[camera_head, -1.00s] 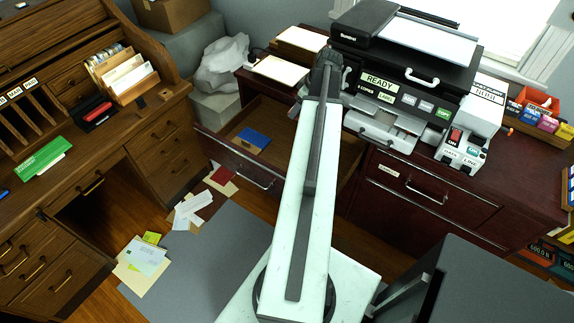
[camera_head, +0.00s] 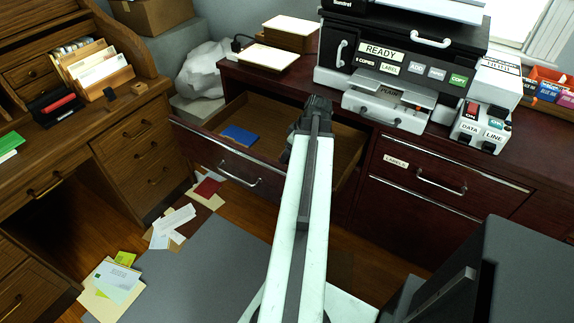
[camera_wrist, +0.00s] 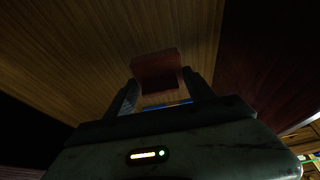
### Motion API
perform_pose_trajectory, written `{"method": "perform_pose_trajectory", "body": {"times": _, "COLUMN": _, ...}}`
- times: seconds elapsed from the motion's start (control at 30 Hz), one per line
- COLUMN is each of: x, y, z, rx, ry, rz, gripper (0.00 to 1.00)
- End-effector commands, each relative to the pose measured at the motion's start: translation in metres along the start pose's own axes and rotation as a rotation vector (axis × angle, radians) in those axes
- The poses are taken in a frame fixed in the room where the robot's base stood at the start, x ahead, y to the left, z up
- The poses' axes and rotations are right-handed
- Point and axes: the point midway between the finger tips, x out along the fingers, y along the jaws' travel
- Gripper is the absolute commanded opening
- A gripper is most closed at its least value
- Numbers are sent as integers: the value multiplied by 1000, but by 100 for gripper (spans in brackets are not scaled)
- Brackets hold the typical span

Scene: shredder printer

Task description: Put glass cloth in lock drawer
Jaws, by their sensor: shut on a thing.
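My gripper (camera_wrist: 162,88) is shut on a small reddish-brown, block-like thing (camera_wrist: 155,62), seen between the fingertips in the wrist view. The picture is too dark to tell for sure that it is the glass cloth. In the head view my arm reaches over the open drawer (camera_head: 232,162), and the arm's end hides the fingertips and the held thing. The drawer is dark red outside with a bare wood inside and a metal handle. A flat blue thing (camera_head: 240,135) lies in its left part.
A printer (camera_head: 395,65) stands on the dark red cabinet right of the drawer. A shut drawer labelled LABELS (camera_head: 425,178) is below it. A wooden desk (camera_head: 130,140) stands at left. Papers (camera_head: 172,225) lie on the floor. A dark grey box-like unit (camera_head: 520,270) is at front right.

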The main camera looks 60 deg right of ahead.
Motion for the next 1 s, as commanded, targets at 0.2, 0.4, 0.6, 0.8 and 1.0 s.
{"method": "perform_pose_trajectory", "body": {"times": 0.2, "x": 28, "y": 0, "z": 11, "rx": -1, "ry": 0, "rz": 0, "gripper": 17}}
{"method": "perform_pose_trajectory", "body": {"times": 0.4, "x": 48, "y": 0, "z": 19, "rx": -1, "ry": 0, "rz": 0, "gripper": 17}}
{"method": "perform_pose_trajectory", "body": {"times": 0.6, "x": 63, "y": 0, "z": 25, "rx": -1, "ry": 0, "rz": 0, "gripper": 17}}
{"method": "perform_pose_trajectory", "body": {"times": 0.8, "x": 61, "y": 0, "z": 24, "rx": -2, "ry": 0, "rz": -1, "gripper": 17}}
{"method": "perform_pose_trajectory", "body": {"times": 1.0, "x": 63, "y": -1, "z": 25, "rx": -2, "ry": 0, "rz": -1, "gripper": 84}}
